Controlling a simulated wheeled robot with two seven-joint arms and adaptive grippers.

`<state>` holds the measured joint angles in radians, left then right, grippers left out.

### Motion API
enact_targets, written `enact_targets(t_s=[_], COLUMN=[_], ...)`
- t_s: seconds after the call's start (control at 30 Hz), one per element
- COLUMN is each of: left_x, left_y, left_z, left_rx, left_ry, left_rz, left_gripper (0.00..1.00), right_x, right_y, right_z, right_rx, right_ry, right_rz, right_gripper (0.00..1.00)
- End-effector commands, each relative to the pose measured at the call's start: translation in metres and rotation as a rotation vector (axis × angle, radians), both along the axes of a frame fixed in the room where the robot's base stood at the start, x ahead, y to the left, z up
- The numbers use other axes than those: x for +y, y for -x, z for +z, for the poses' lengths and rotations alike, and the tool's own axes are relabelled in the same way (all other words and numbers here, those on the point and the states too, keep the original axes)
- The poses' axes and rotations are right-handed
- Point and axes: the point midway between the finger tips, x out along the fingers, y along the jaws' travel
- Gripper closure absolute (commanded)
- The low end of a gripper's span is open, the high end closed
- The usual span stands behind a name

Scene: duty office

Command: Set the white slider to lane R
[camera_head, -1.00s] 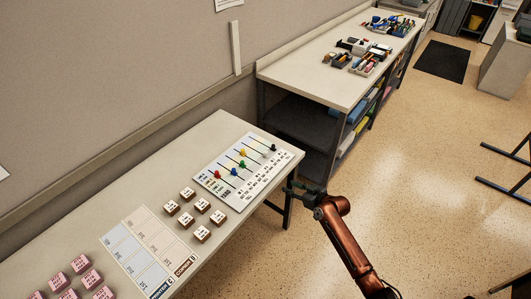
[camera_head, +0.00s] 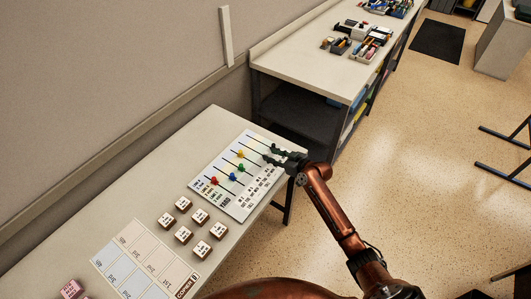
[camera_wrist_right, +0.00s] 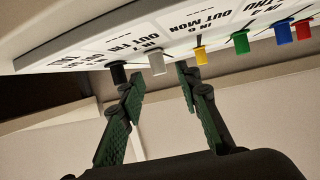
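The slider board (camera_head: 207,185) is a white panel with dark slots at the far end of the near table. In the right wrist view the white slider (camera_wrist_right: 157,63) is between the black slider (camera_wrist_right: 118,74) and the yellow slider (camera_wrist_right: 200,55). My right gripper (camera_head: 272,154) is at the board's far right end. In the wrist view its green-padded fingers (camera_wrist_right: 157,78) are open, with the white slider in line with the gap, close to the fingertips. I cannot make out the white slider in the head view. My left gripper is not in view.
Green (camera_wrist_right: 240,42), blue (camera_wrist_right: 283,34) and red (camera_wrist_right: 303,30) sliders stand farther along the board. Several labelled blocks (camera_head: 183,204) and a printed sheet (camera_head: 108,258) lie on the near table. A second table (camera_head: 290,62) with trays stands behind.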

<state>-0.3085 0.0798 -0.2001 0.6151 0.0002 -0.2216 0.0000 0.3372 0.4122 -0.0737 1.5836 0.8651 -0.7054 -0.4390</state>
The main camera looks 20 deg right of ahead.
Motion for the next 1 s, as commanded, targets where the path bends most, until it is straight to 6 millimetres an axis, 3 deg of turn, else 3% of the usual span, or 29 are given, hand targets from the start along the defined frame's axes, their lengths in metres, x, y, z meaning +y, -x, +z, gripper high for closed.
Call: enact_targets(t_s=[0.17, 0.5, 0.63, 1.0], left_x=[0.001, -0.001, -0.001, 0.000], left_y=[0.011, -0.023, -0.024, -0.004], left_z=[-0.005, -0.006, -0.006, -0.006], left_rx=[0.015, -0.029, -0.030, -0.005], left_ry=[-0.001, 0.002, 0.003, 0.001], left_rz=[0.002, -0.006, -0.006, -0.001], left_gripper=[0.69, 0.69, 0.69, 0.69], right_x=[0.011, 0.017, 0.017, 0.017], right_y=[-0.022, -0.033, -0.033, -0.033], right_z=[-0.011, -0.016, -0.016, -0.016], right_rx=[0.001, 0.001, 0.000, 0.000], right_ry=[0.000, 0.000, 0.001, 0.001], right_rz=[0.000, 0.000, 0.000, 0.000], right_gripper=[0.69, 0.69, 0.70, 0.95])
